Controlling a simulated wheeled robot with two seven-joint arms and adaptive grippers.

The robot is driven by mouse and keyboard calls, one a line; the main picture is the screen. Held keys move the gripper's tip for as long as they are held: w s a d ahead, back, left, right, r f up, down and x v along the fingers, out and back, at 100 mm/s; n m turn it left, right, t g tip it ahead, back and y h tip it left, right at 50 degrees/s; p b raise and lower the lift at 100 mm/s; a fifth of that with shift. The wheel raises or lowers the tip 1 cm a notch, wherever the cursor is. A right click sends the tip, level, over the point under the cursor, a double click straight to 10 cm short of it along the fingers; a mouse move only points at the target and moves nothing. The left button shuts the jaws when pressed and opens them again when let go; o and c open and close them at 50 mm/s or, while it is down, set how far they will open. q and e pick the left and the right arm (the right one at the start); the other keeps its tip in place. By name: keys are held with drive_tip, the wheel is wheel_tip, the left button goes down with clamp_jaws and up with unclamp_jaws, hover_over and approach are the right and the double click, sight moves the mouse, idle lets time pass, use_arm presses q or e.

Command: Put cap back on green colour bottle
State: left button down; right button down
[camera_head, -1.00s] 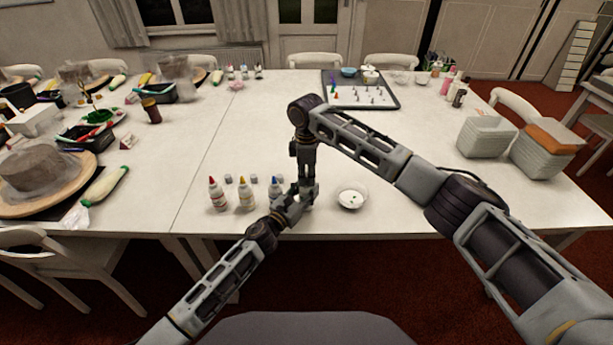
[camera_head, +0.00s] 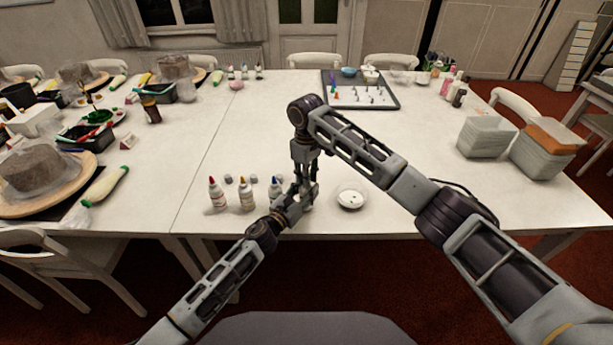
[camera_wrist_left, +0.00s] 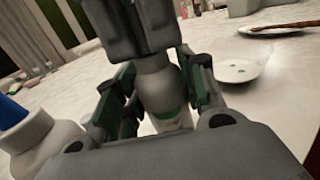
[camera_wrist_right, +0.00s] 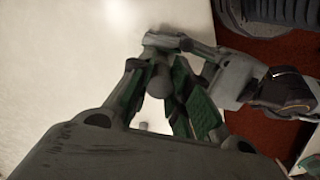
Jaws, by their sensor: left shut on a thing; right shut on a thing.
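My left gripper (camera_wrist_left: 163,100) is shut on a whitish bottle (camera_wrist_left: 155,88) with a green band, which stands upright between its fingers. In the head view the bottle is mostly hidden by my grippers. My right gripper (camera_wrist_right: 157,80) is directly above the bottle, pointing down, and is shut on a small grey thing (camera_wrist_right: 158,82), which looks like the cap. In the left wrist view the right fingers come down over the bottle's top, so the nozzle is hidden. I cannot tell whether the cap is seated on it.
Red-tipped (camera_head: 217,194), yellow-tipped (camera_head: 246,194) and blue-tipped (camera_head: 275,188) bottles stand left of my grippers, with small grey caps (camera_head: 228,179) behind them. A white saucer (camera_head: 341,204) with green drops lies to the right.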

use_arm(q)
drive_tip(key=shift+w+a, duration=0.1)
drive_tip(key=shift+w, duration=0.05)
use_arm(e)
drive_tip(key=m, duration=0.5)
drive_tip(key=shift+s+a+f, duration=0.1)
drive_tip(key=shift+s+a, duration=0.1)
drive_tip(key=c, duration=1.3)
unclamp_jaws()
drive_tip(key=shift+w, duration=0.1)
drive_tip(key=shift+o, duration=0.2)
drive_tip(key=shift+d, duration=0.1)
wheel_tip(320, 180, up, 12)
drive_tip(key=shift+w, duration=0.1)
use_arm(q)
drive_tip(key=c, duration=0.8)
unclamp_jaws()
